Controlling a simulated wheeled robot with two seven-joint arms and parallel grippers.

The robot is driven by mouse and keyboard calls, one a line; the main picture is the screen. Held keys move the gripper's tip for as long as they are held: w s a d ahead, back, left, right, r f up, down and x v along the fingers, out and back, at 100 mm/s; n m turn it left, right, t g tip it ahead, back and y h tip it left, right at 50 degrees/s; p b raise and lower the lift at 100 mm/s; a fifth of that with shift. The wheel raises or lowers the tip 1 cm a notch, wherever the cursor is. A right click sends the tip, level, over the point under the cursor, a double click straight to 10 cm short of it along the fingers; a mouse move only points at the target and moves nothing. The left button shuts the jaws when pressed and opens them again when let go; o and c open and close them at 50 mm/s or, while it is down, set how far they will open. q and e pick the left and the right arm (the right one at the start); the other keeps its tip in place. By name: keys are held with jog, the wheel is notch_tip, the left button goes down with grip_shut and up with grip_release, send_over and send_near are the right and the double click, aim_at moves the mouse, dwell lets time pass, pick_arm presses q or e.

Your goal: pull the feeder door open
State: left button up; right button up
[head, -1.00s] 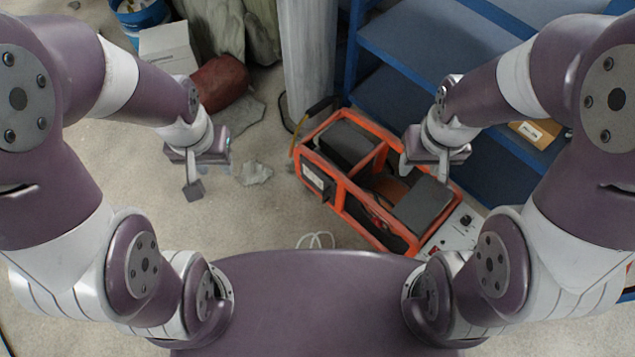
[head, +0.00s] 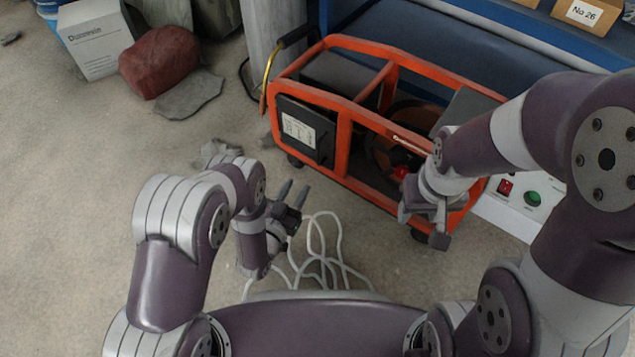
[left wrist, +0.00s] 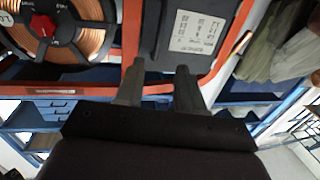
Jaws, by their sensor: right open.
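The orange-framed feeder (head: 350,180) stands on the floor right of centre in the head view. A dark panel with a white label (head: 300,132), which looks like its door, sits flat in the near left side and appears closed. The panel also shows at the top of the left wrist view (left wrist: 165,38). My left gripper (head: 290,193) is in front of and below the panel, with its two fingers apart and empty, apparently not touching it. My right gripper (head: 422,228) is open beside the feeder's near right end. No handle can be made out clearly.
A copper-coloured spool with a red hub (left wrist: 45,25) sits inside the frame beside the panel. White cables (head: 320,245) lie on the floor near my left gripper. A blue shelf (head: 440,45) stands behind the feeder. A red sack (head: 160,62) lies far left; floor between is mostly clear.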

aim_at(318, 154)
pick_arm(q)
jog(key=b+x, duration=0.6)
jog(key=x, duration=0.5)
jog(key=shift+w+d+f+b, duration=0.2)
jog(key=shift+w+d+b, duration=0.05)
jog(key=shift+w+b, duration=0.1)
jog(key=shift+w+d+r, duration=0.1)
jog(key=shift+w, duration=0.05)
pick_arm(e)
notch_tip(318, 154, down, 7)
jog(key=shift+f, duration=0.2)
pick_arm(q)
jog(key=shift+c, duration=0.3)
grip_shut()
